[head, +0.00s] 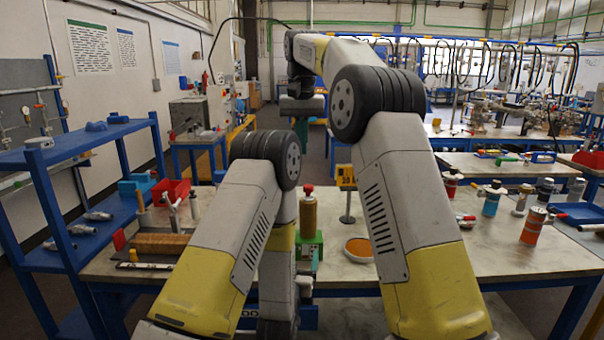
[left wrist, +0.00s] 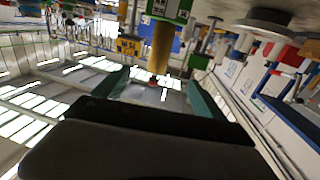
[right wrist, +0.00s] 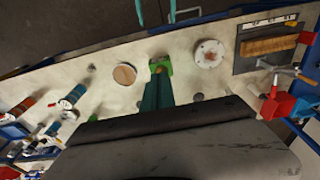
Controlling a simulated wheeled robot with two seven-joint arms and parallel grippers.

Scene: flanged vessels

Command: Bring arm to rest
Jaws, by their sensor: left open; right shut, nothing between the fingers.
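My left gripper (left wrist: 158,78) is open and empty in the left wrist view, its two green fingers apart. That view is upside down; a brown cylinder (left wrist: 161,48) with a red top shows between the fingertips in the picture, and I cannot tell how far off. In the head view my left fingers are hidden; they show at the top edge of the right wrist view (right wrist: 156,12). The brown cylinder (head: 308,214) stands upright on a green block (head: 310,246). My right gripper (head: 301,130) is shut and empty, pointing down high above the bench; its fingers show together below (right wrist: 157,88).
The bench (head: 340,268) holds an orange-filled dish (head: 359,248), a yellow marker (head: 345,177), a brown stack (head: 160,244), red bins (head: 172,192) and several vessels at the right. A blue rack (head: 75,150) stands left. Other benches (head: 485,165) stand behind right.

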